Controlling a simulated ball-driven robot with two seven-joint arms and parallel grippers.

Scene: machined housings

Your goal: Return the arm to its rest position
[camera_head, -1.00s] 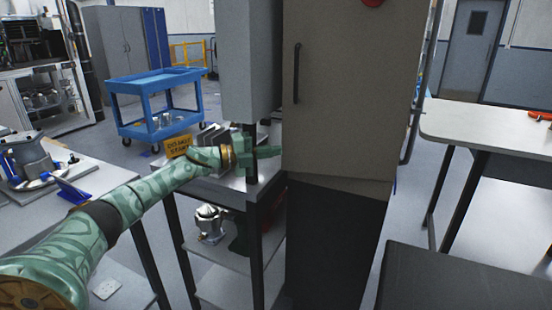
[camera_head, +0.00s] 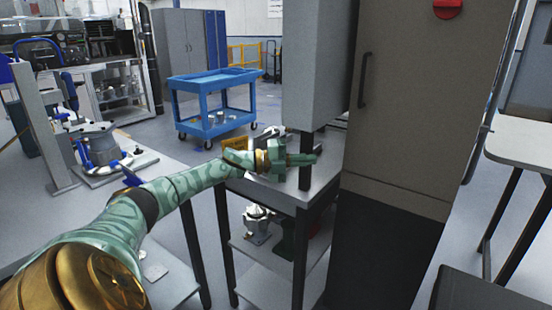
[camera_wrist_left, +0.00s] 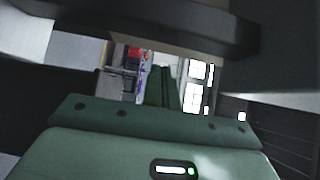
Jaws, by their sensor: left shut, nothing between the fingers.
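My left arm, green with gold joints, comes in from the left in the head view. Its gripper (camera_head: 303,160) is shut and empty. It is held out over the grey metal stand (camera_head: 232,187), close by the stand's dark upright post, and I cannot tell whether it touches the post. In the left wrist view the two green fingers (camera_wrist_left: 163,88) are closed together with nothing between them. A dark bar crosses above them. My right gripper is in neither view.
A tall grey-brown cabinet (camera_head: 420,110) stands right of the gripper. Metal parts (camera_head: 257,222) sit on the stand's lower shelf. A workbench with a clamped housing (camera_head: 97,145) is at left, a blue cart (camera_head: 213,103) behind. Open floor lies around the cart.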

